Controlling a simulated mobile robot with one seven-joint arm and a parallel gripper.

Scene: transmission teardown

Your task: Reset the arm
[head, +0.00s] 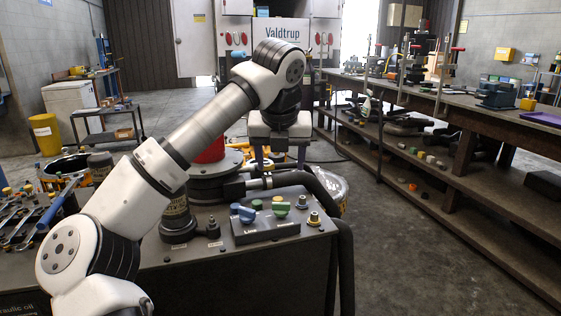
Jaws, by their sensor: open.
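My white and grey arm (205,125) reaches from the lower left up to a bend at the upper middle. My gripper (280,157) hangs below that bend and points down. Its two dark fingers are apart, with nothing seen between them. It is over the far side of a dark machine bench (240,275), behind a round metal flange (215,170) with a red cylinder (211,150) on it. The arm hides part of the flange and cylinder.
A control block (265,230) with blue and green knobs sits on the bench, near black hoses (325,195). Wrenches (30,222) lie at the left. A long workbench (450,95) with shelves runs along the right. Concrete floor (400,235) is clear between them.

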